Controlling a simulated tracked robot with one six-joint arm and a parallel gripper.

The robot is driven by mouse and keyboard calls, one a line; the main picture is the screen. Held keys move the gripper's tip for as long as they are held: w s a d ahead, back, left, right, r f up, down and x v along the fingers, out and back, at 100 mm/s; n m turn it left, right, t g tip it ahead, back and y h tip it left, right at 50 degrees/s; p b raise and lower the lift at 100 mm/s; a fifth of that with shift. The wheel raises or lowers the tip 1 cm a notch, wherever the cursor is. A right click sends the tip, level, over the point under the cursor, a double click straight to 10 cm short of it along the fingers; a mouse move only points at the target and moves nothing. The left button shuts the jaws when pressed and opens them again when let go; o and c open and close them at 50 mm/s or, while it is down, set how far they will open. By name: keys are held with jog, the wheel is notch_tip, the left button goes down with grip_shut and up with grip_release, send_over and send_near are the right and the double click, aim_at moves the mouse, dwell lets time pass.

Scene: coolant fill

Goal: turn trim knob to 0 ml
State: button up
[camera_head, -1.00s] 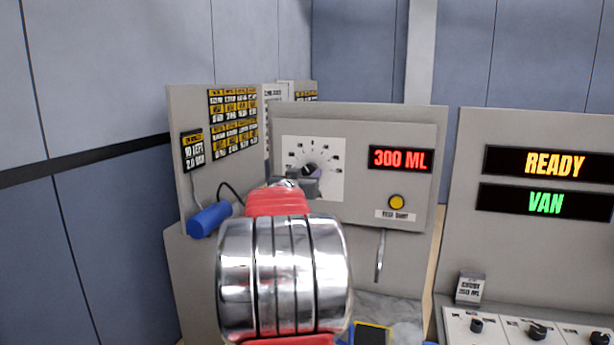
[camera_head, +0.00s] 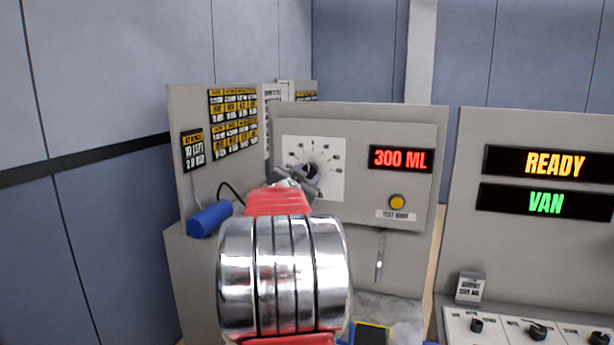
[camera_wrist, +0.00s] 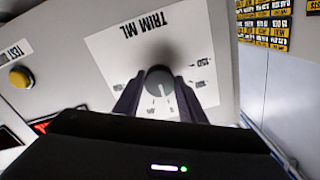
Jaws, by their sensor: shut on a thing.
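The trim knob is a dark round dial on a white scale plate (camera_head: 331,185). In the wrist view the knob (camera_wrist: 159,82) sits between the two dark fingers of my gripper (camera_wrist: 158,98), which is shut on it. The plate reads "TRIM ML" there, upside down. In the head view my gripper (camera_head: 305,180) is at the knob and hides part of it and of the lower dial. The red display (camera_head: 400,159) right of the dial reads "300 ML". I cannot tell which mark the knob points to.
A blue cylinder (camera_head: 210,219) on a cable is left of my arm. A second panel at the right shows "READY" (camera_head: 553,163) and "VAN" (camera_head: 546,202), with several knobs below.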

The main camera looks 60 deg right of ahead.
jog(key=shift+s+r, duration=0.1)
dwell(0.3)
jog(key=o, duration=1.1)
jog(key=shift+c, duration=0.2)
jog(key=s+a, duration=0.2)
jog(key=a, duration=1.1)
jog(key=shift+a, duration=0.25)
